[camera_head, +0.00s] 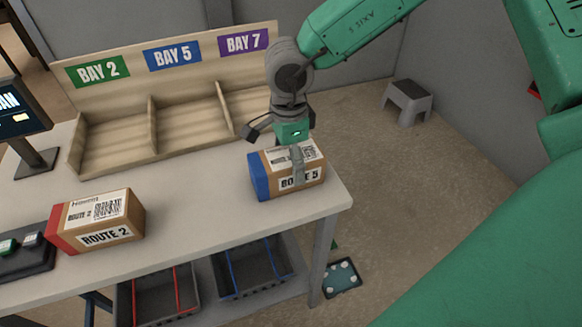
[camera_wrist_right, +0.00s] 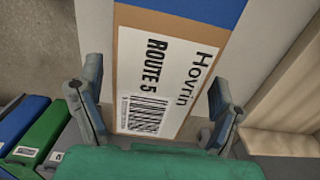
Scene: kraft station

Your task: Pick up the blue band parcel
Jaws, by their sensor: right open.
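The blue band parcel (camera_head: 262,177) is a brown box with a blue end and a white "ROUTE 5" label. It lies near the right end of the table in the head view. In the right wrist view the parcel (camera_wrist_right: 124,50) lies below my gripper, its label facing the camera. My right gripper (camera_head: 272,144) is open above the parcel, one finger in front of its near face and the other towards its far side. In the right wrist view the fingers of the gripper (camera_wrist_right: 158,108) stand on either side of the parcel. Contact cannot be told. My left gripper is not in view.
A red band parcel (camera_head: 130,212) marked "ROUTE 2" lies on the table (camera_head: 200,222) at left. Behind stands a wooden rack (camera_head: 150,120) with bays 2, 5 and 7. A screen (camera_head: 22,110) stands at left. Crates (camera_head: 205,296) sit below, and a stool (camera_head: 407,97) stands at back right.

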